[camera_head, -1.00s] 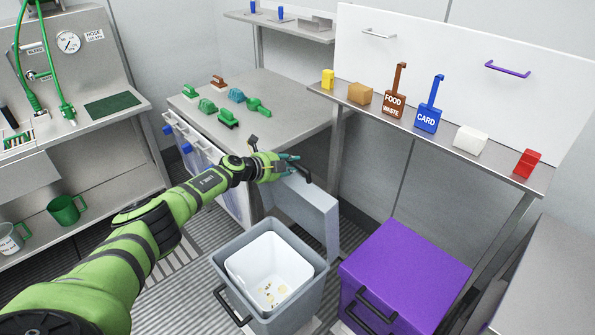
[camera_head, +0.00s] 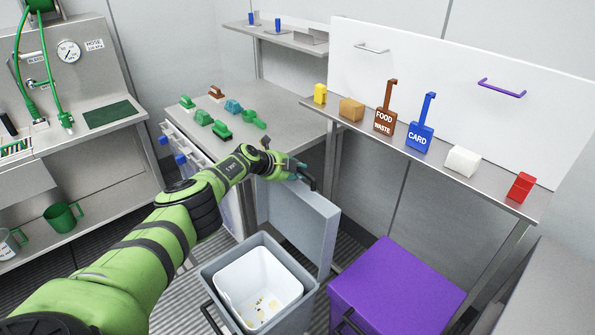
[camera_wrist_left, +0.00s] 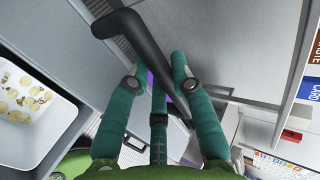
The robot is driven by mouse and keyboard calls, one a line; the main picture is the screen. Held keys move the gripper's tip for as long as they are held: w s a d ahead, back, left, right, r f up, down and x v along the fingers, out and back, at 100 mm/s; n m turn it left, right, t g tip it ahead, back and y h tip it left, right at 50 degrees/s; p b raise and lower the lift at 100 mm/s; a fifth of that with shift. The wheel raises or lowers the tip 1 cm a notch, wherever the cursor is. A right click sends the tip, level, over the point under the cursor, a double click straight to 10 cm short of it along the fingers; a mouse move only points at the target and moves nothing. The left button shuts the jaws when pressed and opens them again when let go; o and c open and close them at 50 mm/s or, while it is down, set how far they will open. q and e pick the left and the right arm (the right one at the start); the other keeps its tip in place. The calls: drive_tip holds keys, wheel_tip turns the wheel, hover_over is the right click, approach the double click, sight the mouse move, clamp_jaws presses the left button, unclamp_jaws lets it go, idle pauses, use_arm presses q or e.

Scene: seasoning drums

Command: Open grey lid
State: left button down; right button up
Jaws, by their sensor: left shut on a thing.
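The grey lid (camera_head: 312,222) stands raised, roughly upright, behind the open grey bin (camera_head: 215,273). My left gripper (camera_head: 292,170) is at the lid's top edge, shut on its black handle (camera_head: 312,183). In the left wrist view, the teal fingers (camera_wrist_left: 160,72) are at the dark handle (camera_wrist_left: 125,38), and the grey lid face (camera_wrist_left: 60,35) lies to the left. A white inner bucket (camera_head: 243,275) with small yellowish pieces sits inside the bin. The fingers' exact contact with the handle is partly hidden. My right gripper is not in view.
A purple-lidded bin (camera_head: 395,285) stands to the right. A steel table (camera_head: 290,105) with green brushes is behind the lid.

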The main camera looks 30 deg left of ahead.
use_arm(q)
drive_tip(key=shift+w+r, duration=0.1)
drive_tip(key=shift+r, duration=0.05)
drive_tip(key=c, duration=1)
unclamp_jaws()
drive_tip(key=shift+c, duration=0.2)
drive_tip(key=shift+d, duration=0.1)
drive_tip(key=shift+a, duration=0.2)
drive_tip(key=shift+s+a+r, duration=0.2)
drive_tip(key=shift+s+r, duration=0.1)
drive_tip(key=shift+s, duration=0.1)
drive_tip(key=shift+s+r, duration=0.35)
drive_tip(key=shift+s, duration=0.4)
drive_tip(key=v, duration=0.9)
drive_tip(key=shift+r, duration=0.2)
